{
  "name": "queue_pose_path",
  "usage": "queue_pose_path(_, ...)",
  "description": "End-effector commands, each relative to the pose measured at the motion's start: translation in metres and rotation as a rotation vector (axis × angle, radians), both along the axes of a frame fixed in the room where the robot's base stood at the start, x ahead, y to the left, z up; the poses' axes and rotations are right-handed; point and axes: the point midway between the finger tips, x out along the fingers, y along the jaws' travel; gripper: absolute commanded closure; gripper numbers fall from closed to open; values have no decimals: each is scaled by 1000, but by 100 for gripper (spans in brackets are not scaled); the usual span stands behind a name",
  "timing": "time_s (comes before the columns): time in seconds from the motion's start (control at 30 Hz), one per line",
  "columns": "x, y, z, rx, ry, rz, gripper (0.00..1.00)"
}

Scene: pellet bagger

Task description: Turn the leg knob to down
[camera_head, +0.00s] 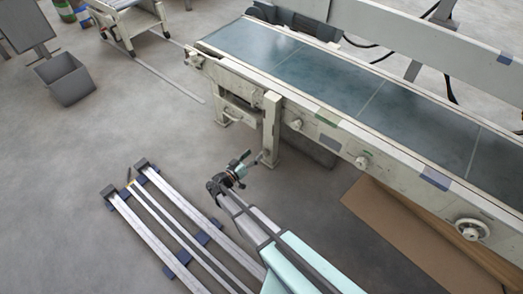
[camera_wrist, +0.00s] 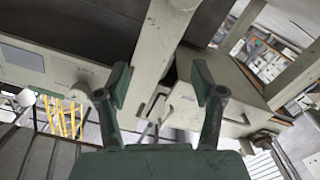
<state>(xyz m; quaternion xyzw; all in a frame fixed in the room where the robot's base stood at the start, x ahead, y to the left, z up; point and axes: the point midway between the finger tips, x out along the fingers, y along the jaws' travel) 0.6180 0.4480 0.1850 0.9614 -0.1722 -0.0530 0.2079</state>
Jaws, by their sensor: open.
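The conveyor's pale leg (camera_head: 271,130) stands under its near side. A small grey knob-like piece (camera_head: 259,157) shows low on the leg, close to my gripper's tips; it looks like the leg knob, but its setting is too small to read. My gripper (camera_head: 247,160) is just left of the leg. In the wrist view my gripper (camera_wrist: 161,84) has its two green-padded fingers spread wide with nothing between them. A pale beam (camera_wrist: 160,50) and a light box-like part (camera_wrist: 185,105) lie beyond the fingers. A pale rounded knob (camera_wrist: 82,88) shows beside the left finger, partly covered by it.
The conveyor (camera_head: 330,85) runs along the right with several knobs on its side rail, including one (camera_head: 361,162) and a larger one (camera_head: 470,230). Brown sheet (camera_head: 400,235) lies beneath it. A grey bin (camera_head: 65,80) stands far left.

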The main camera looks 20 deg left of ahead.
Motion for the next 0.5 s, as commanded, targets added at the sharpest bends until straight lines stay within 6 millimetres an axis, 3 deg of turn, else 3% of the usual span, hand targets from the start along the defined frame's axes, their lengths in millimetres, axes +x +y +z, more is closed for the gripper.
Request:
queue_pose_path(0.1, 1, 2, 8, 106, -75, 15, 32)
queue_pose_path(0.27, 1, 1, 5, 179, -101, 12, 32)
queue_pose_path(0.5, 1, 2, -24, 183, -101, 11, 32)
